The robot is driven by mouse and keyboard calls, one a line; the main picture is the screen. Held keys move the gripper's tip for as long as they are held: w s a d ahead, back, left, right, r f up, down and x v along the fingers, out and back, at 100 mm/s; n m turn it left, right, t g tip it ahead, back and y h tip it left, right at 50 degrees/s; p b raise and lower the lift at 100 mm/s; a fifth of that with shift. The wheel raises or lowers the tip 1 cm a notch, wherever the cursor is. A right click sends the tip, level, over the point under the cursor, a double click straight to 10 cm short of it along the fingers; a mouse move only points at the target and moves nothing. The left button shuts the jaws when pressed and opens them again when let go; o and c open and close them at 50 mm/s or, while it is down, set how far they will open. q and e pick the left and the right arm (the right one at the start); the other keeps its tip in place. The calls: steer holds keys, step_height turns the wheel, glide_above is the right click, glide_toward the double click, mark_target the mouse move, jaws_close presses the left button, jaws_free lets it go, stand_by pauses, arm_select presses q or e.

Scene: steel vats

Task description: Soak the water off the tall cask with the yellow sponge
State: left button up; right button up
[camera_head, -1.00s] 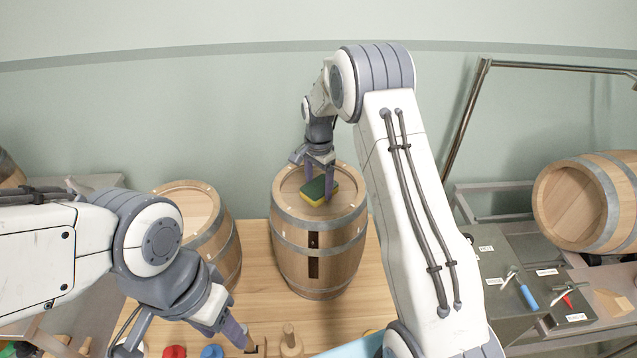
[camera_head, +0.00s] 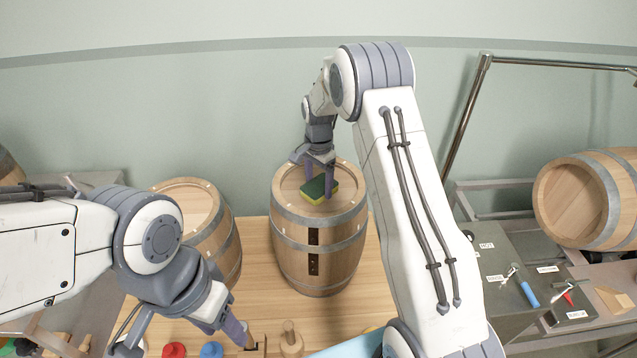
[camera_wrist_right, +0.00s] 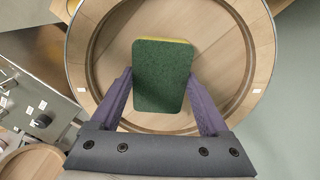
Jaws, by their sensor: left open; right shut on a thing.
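The tall cask (camera_head: 345,245) stands upright on the wooden table, with a dark slotted strip down its front. The sponge (camera_head: 317,190), green above and yellow below, lies flat on or just over the cask's round top. My right gripper (camera_head: 317,184) points down and is shut on the sponge; in the right wrist view its fingers (camera_wrist_right: 162,95) flank the sponge (camera_wrist_right: 162,75). Only a thin yellow edge shows there. I cannot make out any water on the top; the part under the sponge is hidden. My left gripper (camera_head: 188,342) is open, low at the front left.
A second upright cask (camera_head: 215,225) stands to the left, partly behind my left arm. A cask (camera_head: 570,205) lies on a rack at right, by a grey panel (camera_head: 500,285) with tools. Red (camera_head: 174,350) and blue (camera_head: 211,350) knobs and a wooden peg (camera_head: 290,340) are at the front.

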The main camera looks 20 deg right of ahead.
steer(key=shift+f, duration=0.25)
steer(key=shift+s+d, duration=0.2)
steer(key=shift+d, duration=0.4)
stand_by(0.5)
steer(key=shift+w+a, duration=0.2)
steer(key=shift+a, duration=0.4)
stand_by(0.4)
steer(key=shift+s+d, duration=0.2)
steer(key=shift+d, duration=0.4)
stand_by(0.4)
steer(key=shift+w+a, duration=0.2)
steer(key=shift+a, duration=0.4)
stand_by(0.5)
steer(key=shift+r+p, duration=0.1)
steer(key=shift+p, duration=0.25)
stand_by(0.4)
steer(key=shift+r+p, duration=3.25)
steer(key=shift+r, duration=1.15)
